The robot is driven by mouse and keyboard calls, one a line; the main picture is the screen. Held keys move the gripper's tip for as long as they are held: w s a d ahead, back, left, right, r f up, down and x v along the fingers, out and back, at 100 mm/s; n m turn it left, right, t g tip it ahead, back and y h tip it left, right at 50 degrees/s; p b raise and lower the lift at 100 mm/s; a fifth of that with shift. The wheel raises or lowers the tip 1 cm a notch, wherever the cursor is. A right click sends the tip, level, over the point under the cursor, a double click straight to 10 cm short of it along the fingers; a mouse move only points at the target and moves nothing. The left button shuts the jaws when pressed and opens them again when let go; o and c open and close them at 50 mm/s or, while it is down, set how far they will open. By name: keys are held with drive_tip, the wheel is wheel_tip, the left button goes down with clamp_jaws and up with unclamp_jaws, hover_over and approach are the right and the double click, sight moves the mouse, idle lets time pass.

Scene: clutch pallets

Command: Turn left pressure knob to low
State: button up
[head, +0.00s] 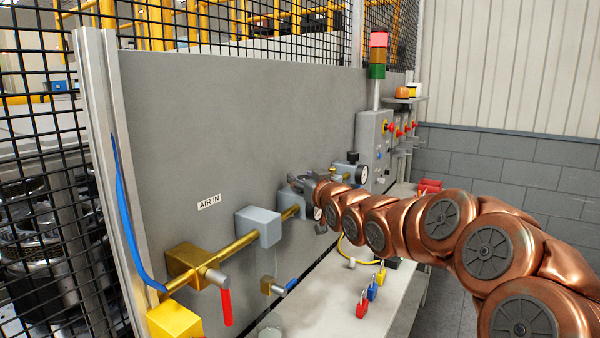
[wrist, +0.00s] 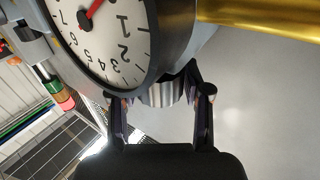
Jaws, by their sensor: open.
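The left pressure knob (wrist: 162,93) is a silver, ribbed cylinder below a round gauge (wrist: 105,40) in the wrist view. The gauge has a white face and a red needle pointing up toward the frame's top edge. My gripper (wrist: 158,97) is open, with one dark finger on each side of the knob. I cannot tell whether the fingers touch it. In the head view my gripper (head: 304,186) is at the left regulator (head: 288,203) on the grey panel. The knob is hidden there by my gripper and arm.
A second regulator with a gauge (head: 361,174) is farther right. A brass pipe (head: 240,240) runs along the panel (head: 230,120) to a valve with a red handle (head: 225,306). Coloured padlocks (head: 362,304) stand on the pale bench (head: 330,325) below. A control box (head: 372,140) is beyond.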

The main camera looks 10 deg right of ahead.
drive_tip(key=shift+p+x, duration=0.3)
drive_tip(key=shift+x, duration=0.6)
drive_tip(key=shift+f, duration=0.1)
drive_tip(key=c, duration=0.9)
